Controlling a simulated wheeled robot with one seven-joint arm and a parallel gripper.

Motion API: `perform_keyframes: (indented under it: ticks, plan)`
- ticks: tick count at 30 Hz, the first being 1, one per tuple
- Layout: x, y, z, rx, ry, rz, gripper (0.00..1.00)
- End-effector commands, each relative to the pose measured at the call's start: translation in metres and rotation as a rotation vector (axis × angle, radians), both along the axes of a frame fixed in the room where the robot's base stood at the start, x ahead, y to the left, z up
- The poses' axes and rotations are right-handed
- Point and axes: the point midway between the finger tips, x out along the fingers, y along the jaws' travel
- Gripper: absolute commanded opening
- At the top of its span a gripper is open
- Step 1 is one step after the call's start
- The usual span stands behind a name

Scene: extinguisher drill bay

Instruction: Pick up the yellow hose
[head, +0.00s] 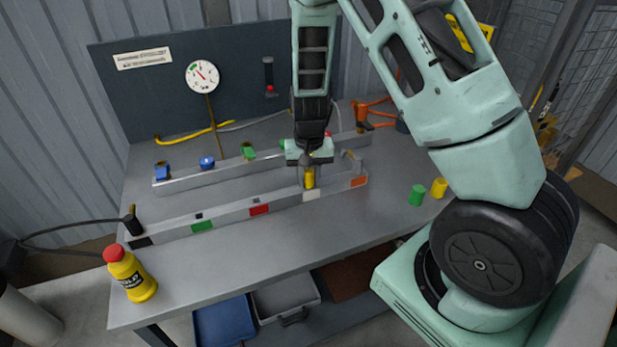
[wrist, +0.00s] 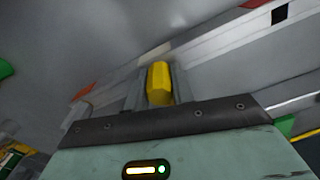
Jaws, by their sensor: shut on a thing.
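My gripper (head: 309,170) points down over the front rail on the bench. It is shut on a short yellow piece (head: 309,179), near the white mark of that rail. In the wrist view the yellow piece (wrist: 158,84) has flat faces and sits between the two fingers. I cannot tell whether it touches the rail or belongs to a hose. A thin yellow hose (head: 188,136) lies along the back of the bench, below the dark panel, apart from my gripper.
The front rail (head: 230,214) has coloured marks; a back rail (head: 225,171) bears blue and green fittings. A green cylinder (head: 417,195) and a yellow cylinder (head: 439,187) stand at right. A red-capped yellow bottle (head: 130,275) stands front left. The bench's front middle is clear.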

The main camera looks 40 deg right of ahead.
Motion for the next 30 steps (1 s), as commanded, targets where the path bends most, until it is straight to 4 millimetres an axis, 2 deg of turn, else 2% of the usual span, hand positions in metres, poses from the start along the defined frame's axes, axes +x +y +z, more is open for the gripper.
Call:
perform_keyframes:
  ticks: [5, 8, 15, 21, 30]
  plan:
    - [0.001, 0.0, 0.007, -0.001, -0.003, 0.001, 0.01]
    - [0.002, 0.0, 0.021, 0.0, -0.006, 0.001, 0.01]
    - [0.001, 0.001, 0.069, 0.0, -0.006, 0.003, 0.01]
    - [0.001, 0.0, 0.095, 0.0, -0.002, 0.001, 0.01]
    - [0.0, 0.0, 0.1, -0.001, 0.001, 0.0, 0.01]
